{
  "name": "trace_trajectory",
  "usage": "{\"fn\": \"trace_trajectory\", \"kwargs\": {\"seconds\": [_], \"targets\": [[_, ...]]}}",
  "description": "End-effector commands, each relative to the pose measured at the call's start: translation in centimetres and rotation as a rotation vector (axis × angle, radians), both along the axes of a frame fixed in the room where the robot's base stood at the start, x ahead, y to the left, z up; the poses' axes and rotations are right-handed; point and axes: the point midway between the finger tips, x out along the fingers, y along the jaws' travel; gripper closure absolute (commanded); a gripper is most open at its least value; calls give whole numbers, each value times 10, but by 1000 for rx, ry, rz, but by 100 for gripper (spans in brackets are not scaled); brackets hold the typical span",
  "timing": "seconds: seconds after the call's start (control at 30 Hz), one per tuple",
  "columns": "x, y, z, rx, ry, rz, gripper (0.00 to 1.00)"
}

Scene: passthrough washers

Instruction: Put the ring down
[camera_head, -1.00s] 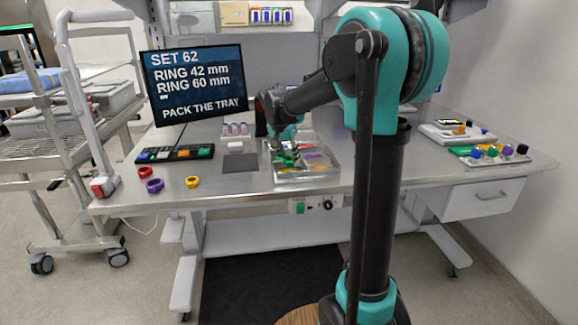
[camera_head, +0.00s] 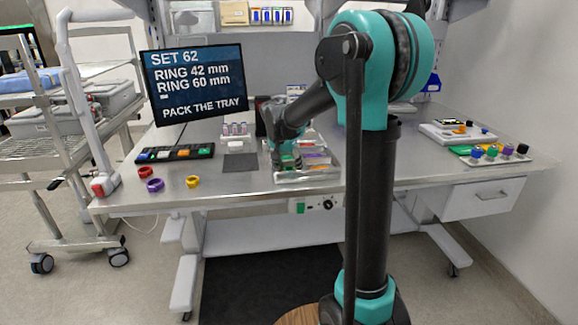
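My gripper (camera_head: 287,162) points down over the left part of the clear tray (camera_head: 305,178) on the bench. Its fingers are small and partly covered by the wrist, so I cannot tell whether they are open or shut. A green patch shows at the gripper, but I cannot make out whether it is a ring or part of the gripper. A red ring (camera_head: 145,171), a purple ring (camera_head: 155,185) and a yellow ring (camera_head: 192,181) lie on the bench at the front left, apart from my gripper. The tray's left contents are hidden.
The screen (camera_head: 195,82) reads set 62, rings 42 mm and 60 mm. A dark rack with coloured blocks (camera_head: 176,153) and a dark mat (camera_head: 240,161) lie left of the tray. A board with coloured knobs (camera_head: 490,154) is at right. My arm crosses the bench's middle.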

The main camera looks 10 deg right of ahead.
Motion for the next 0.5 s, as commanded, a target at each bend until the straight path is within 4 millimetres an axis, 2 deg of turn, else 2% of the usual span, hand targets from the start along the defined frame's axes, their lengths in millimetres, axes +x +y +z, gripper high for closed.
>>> {"fn": "trace_trajectory", "kwargs": {"seconds": [0.27, 0.37, 0.5], "targets": [[0, 0, 3, 0, 0, 0, 45], [-4, 2, 12, 0, 0, 1, 45], [-11, 9, 35, 0, 0, 2, 45]]}}
